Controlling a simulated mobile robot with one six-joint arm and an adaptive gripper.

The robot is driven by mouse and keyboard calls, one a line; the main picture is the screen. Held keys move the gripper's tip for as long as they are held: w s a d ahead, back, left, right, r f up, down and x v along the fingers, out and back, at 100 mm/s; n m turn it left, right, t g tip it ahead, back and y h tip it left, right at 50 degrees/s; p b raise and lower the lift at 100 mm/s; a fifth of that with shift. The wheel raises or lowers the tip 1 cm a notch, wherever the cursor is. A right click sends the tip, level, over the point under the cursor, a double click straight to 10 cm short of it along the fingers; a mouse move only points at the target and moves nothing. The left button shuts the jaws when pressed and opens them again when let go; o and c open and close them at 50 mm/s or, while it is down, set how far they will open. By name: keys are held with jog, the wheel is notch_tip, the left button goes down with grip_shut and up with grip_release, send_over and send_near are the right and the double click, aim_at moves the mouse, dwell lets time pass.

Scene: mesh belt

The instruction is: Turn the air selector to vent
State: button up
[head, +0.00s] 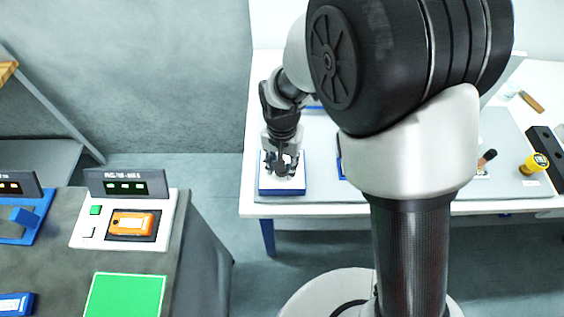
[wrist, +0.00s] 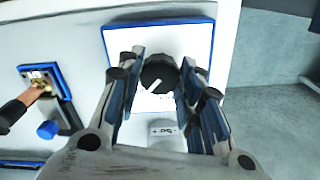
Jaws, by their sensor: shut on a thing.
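The air selector is a black round knob with a white pointer line (wrist: 160,72) on a white plate with a blue edge (wrist: 185,38). In the wrist view the pointer slants toward the lower left. My gripper (wrist: 160,86) is shut on the knob, with a finger on each side of it. A small label (wrist: 163,128) lies below the knob, but I cannot read it. In the head view the plate (head: 268,187) lies on the white table, and my gripper (head: 281,166) points down over it, hiding most of the knob.
A second blue-edged plate with a brass fitting (wrist: 40,85) and a blue cap (wrist: 47,130) lie to the left in the wrist view. The table (head: 330,208) also holds a yellow gauge (head: 534,164). A grey bench with an orange device (head: 132,223) stands at left.

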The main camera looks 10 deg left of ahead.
dwell(0.4)
jog(key=o, duration=1.1)
jog(key=shift+r, duration=0.1)
notch_tip(320, 180, up, 12)
jog(key=shift+f, duration=0.1)
